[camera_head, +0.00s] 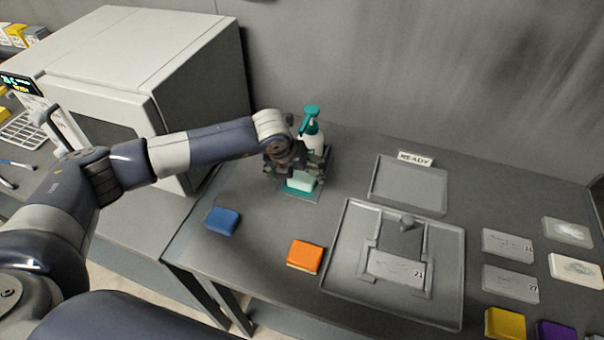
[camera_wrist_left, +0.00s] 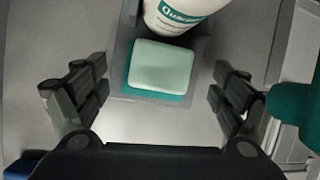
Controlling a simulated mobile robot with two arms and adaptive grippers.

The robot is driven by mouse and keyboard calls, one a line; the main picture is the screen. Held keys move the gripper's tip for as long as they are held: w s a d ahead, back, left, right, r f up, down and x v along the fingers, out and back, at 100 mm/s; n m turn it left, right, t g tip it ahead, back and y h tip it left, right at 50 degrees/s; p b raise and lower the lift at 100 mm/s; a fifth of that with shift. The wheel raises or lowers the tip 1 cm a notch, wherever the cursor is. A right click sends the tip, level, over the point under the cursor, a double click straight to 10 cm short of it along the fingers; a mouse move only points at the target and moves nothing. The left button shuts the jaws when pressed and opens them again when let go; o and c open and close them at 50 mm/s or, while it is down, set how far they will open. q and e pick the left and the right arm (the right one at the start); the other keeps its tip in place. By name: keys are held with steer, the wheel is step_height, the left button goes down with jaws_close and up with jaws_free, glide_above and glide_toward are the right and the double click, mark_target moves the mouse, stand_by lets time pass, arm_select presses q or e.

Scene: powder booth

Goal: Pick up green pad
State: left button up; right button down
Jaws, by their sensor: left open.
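The green pad (camera_head: 300,181) lies on a small grey tray (camera_head: 287,194) in front of a spray bottle (camera_head: 311,128) with a teal head. In the left wrist view the pad (camera_wrist_left: 160,67) has a pale mint top over a teal lower layer, and the white bottle (camera_wrist_left: 182,14) stands right behind it. My left gripper (camera_head: 296,173) is over the pad in the head view and hides part of it. In the left wrist view its fingers (camera_wrist_left: 152,92) are spread wide on both sides of the pad, apart from it, with nothing between them held. My right gripper is not seen.
A blue pad (camera_head: 222,221) and an orange pad (camera_head: 305,256) lie nearer the front edge. A grey tray with a fixture (camera_head: 443,300) and a READY tray (camera_head: 408,187) are to the right. A large white machine (camera_head: 180,60) stands at left.

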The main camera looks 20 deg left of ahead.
arm_select(q)
steer(key=shift+x, duration=1.3)
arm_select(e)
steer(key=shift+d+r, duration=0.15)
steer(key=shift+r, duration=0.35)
arm_select(q)
steer(key=shift+c, duration=0.3)
steer(key=c, duration=1)
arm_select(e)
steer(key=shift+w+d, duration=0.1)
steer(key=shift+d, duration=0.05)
arm_select(q)
steer(key=shift+r, duration=0.15)
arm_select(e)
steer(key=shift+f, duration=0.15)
